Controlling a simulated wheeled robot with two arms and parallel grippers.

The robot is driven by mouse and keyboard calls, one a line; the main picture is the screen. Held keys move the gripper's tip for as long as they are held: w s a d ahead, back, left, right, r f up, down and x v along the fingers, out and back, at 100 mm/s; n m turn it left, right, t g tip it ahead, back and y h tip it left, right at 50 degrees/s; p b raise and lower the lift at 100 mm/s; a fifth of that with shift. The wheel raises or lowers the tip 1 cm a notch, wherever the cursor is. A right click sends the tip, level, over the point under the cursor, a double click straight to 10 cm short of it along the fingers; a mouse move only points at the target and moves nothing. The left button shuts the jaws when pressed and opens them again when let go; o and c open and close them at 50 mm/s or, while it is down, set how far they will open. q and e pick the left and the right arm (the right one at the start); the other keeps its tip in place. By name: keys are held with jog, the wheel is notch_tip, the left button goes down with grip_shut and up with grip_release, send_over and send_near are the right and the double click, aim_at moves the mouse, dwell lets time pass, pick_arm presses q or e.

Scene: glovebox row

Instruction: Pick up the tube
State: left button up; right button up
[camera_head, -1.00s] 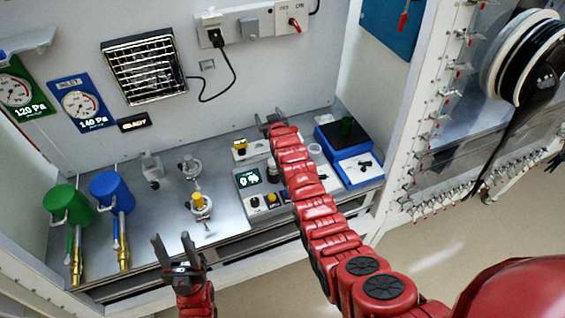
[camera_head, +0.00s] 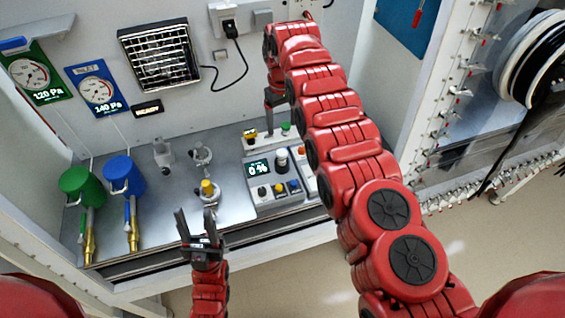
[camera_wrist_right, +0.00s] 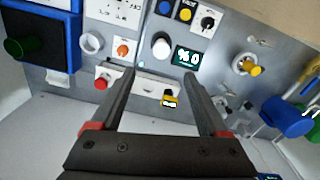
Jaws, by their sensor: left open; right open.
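No thing is plainly a tube; a dark green cylinder (camera_wrist_right: 22,47) on a blue device is the nearest match I see. It shows at the left of the right wrist view; in the head view my right arm hides that spot. My right gripper (camera_head: 270,127) points down over the back of the bench, beside the small white box. In the right wrist view its fingers (camera_wrist_right: 160,72) are apart and empty, with the cylinder well to their left. My left gripper (camera_head: 197,217) is open and empty at the bench's front edge.
A control panel with a display (camera_head: 258,169) stands front of the small white box (camera_head: 251,150) with a yellow part. The blue device (camera_wrist_right: 60,35) is beyond a white ring (camera_wrist_right: 91,42). Green (camera_head: 82,185) and blue (camera_head: 124,174) canisters stand left. Valve fittings (camera_head: 208,188) occupy the middle.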

aim_at(282, 152)
notch_tip(282, 152, down, 9)
jog(key=b, duration=0.7)
notch_tip(282, 152, down, 5)
jog(key=shift+a+f+b, duration=0.1)
jog(key=shift+b, duration=1)
grip_shut()
